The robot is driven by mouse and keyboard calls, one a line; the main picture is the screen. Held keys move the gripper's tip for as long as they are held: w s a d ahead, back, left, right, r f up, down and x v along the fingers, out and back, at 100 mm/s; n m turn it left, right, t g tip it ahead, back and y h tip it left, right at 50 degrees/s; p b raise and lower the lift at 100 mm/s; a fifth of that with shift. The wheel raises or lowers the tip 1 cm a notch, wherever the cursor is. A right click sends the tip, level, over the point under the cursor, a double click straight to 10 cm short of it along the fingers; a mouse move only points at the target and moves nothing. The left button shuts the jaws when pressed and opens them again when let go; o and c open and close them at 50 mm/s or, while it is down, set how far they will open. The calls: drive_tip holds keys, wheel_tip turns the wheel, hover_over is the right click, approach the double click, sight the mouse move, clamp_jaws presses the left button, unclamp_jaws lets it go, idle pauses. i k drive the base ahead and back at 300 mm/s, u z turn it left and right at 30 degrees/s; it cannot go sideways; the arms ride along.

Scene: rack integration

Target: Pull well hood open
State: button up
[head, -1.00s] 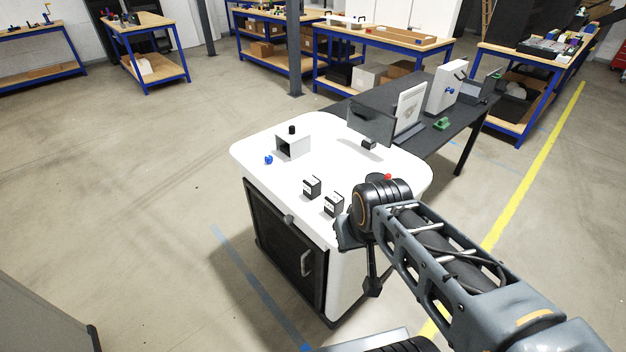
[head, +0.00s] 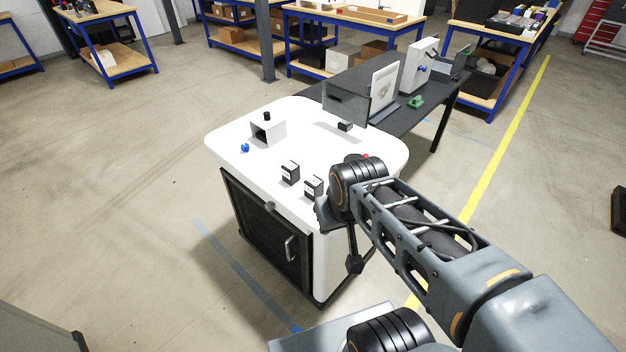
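A white cabinet (head: 335,255) with a rounded white top stands in the middle of the head view. Its front has a dark framed door (head: 262,232) with a metal handle (head: 291,248), and the door looks shut. A small white box (head: 268,130) with a dark opening and a black knob (head: 267,116) stands on the top. I cannot tell which part is the well hood. My gripper (head: 354,262) seems to hang at the cabinet's front right, apart from the handle. Its fingers are too small and dark to read.
Two small black-and-white blocks (head: 290,172) (head: 313,187) and a blue piece (head: 245,147) lie on the white top. A grey panel (head: 346,102) stands at its back edge. A dark table (head: 440,100) adjoins behind. The floor at left is clear.

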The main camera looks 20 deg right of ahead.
sight(275, 127)
drive_tip(key=u, duration=1)
drive_tip(key=k, duration=1.3)
drive_tip(key=u, duration=0.95)
drive_tip(key=i, duration=1.4)
drive_tip(key=z, duration=0.45)
drive_tip(key=i, duration=2.05)
drive_tip(key=z, duration=1.7)
drive_tip(key=i, duration=1.1)
drive_tip(key=z, duration=1.4)
drive_tip(key=i, duration=0.25)
